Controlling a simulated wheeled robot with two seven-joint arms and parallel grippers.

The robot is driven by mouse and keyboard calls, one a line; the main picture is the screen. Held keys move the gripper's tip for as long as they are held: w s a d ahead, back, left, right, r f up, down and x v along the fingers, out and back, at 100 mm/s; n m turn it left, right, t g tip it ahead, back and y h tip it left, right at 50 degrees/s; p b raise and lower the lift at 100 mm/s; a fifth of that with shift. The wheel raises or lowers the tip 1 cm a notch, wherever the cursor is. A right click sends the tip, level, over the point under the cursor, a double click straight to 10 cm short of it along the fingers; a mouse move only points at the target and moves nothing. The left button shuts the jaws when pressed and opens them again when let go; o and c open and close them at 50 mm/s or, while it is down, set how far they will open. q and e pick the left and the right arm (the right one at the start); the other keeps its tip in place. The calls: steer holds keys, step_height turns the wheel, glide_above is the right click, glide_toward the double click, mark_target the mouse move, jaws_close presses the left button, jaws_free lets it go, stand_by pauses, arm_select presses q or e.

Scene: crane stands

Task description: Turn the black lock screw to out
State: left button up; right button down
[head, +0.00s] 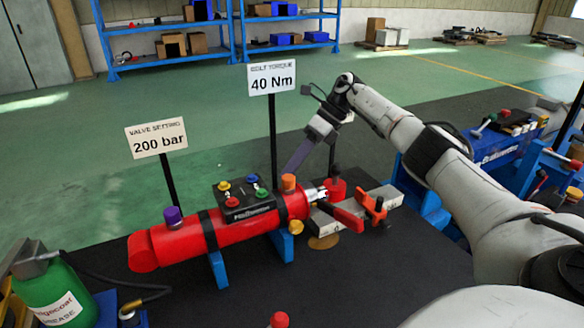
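A red cylinder (180,241) lies on blue supports, with a purple knob (173,216) and an orange cap (289,182) on top. A black block with several coloured knobs (247,202) sits on it. I cannot make out a black lock screw for certain at this size. My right gripper (294,165) comes in from the right and points down and left, with its fingers just above or behind the cylinder's right end near the orange cap. Its finger gap does not show, and contact cannot be told. My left gripper is not in view.
Signs reading 200 bar (157,138) and 40 Nm (272,77) stand on black posts behind the cylinder. A red-orange clamp (374,207) is on a grey bar at right. A green bottle (58,292) with a hose stands at lower left. The dark front surface is mostly clear.

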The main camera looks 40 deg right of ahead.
steer(key=c, duration=1.6)
jaws_free()
steer(key=shift+p+v, duration=0.85)
steer(key=shift+v, duration=4.35)
steer(key=shift+s+a, duration=0.1)
